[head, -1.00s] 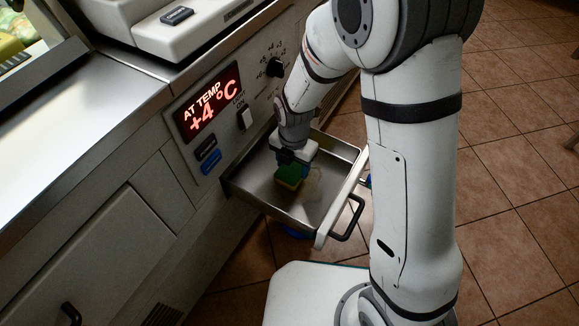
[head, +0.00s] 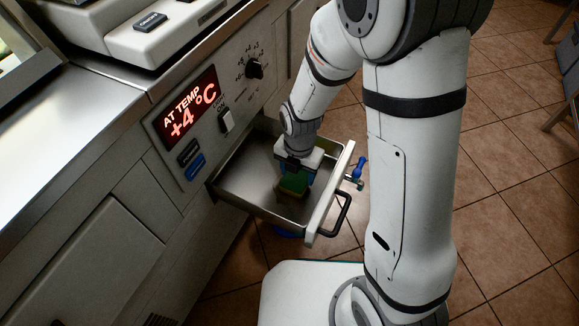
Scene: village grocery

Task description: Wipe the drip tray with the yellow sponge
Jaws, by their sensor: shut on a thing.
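The drip tray (head: 236,187) is a steel drawer pulled out from the counter front, with a pale front panel and a dark handle. My gripper (head: 294,174) is inside the tray's outline, pointing down, and is shut on the sponge (head: 292,186). The visible tray floor looks bare, and the part behind the sponge and gripper is hidden.
A blue-handled tap (head: 358,170) sticks out by the tray's right side. Tiled floor (head: 510,150) lies open at the right.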

